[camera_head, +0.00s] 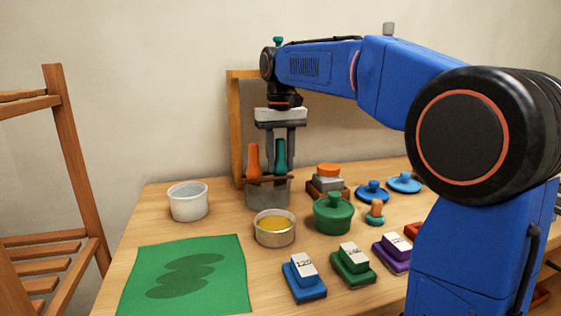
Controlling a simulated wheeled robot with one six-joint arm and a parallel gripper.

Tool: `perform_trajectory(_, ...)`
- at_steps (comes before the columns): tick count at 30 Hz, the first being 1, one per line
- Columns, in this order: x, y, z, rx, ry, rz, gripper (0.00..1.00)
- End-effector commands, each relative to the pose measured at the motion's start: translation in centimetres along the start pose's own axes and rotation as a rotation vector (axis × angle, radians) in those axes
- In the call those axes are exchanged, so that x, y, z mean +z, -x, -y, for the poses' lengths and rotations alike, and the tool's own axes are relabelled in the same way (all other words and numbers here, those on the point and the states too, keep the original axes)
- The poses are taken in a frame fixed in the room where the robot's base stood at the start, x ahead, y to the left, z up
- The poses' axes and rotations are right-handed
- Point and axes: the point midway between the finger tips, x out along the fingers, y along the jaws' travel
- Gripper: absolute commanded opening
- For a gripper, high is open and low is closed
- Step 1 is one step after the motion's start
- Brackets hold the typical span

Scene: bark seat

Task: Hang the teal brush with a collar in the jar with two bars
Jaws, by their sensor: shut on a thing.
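The teal brush (280,156) stands upright with its handle up, between the fingers of my gripper (280,148). My gripper points straight down and is shut on the handle. The jar (268,193) is grey and see-through, with brown bars (268,179) across its top. The brush's lower part is at or just behind the bars; I cannot tell whether its collar rests on them. An orange brush (253,161) stands upright in the jar, just left of the teal one. The bristles of both are not clearly visible.
A wooden frame (235,125) stands close behind the jar. A white tub (188,201), a tin with yellow contents (274,229) and a green lidded pot (333,214) stand around it. Several numbered blocks and a green sheet (218,255) lie in front.

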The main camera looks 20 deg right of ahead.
Motion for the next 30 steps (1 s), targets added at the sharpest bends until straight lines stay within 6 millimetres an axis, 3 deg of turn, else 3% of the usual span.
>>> perform_trajectory(11,0.01,-0.61,0.0,0.0,0.0,0.0,0.1)
perform_trajectory(12,0.01,-0.64,0.0,0.0,0.0,0.0,0.34)
perform_trajectory(15,0.0,-0.63,0.0,0.0,0.0,0.0,0.54)
perform_trajectory(19,0.0,-0.63,0.0,0.0,0.0,0.0,0.54)
perform_trajectory(20,0.0,-0.64,0.01,0.0,0.0,0.0,0.56)
perform_trajectory(21,0.0,-0.63,0.01,0.0,0.0,0.0,0.66)
perform_trajectory(30,-0.01,-0.49,0.01,0.0,0.0,0.0,0.66)
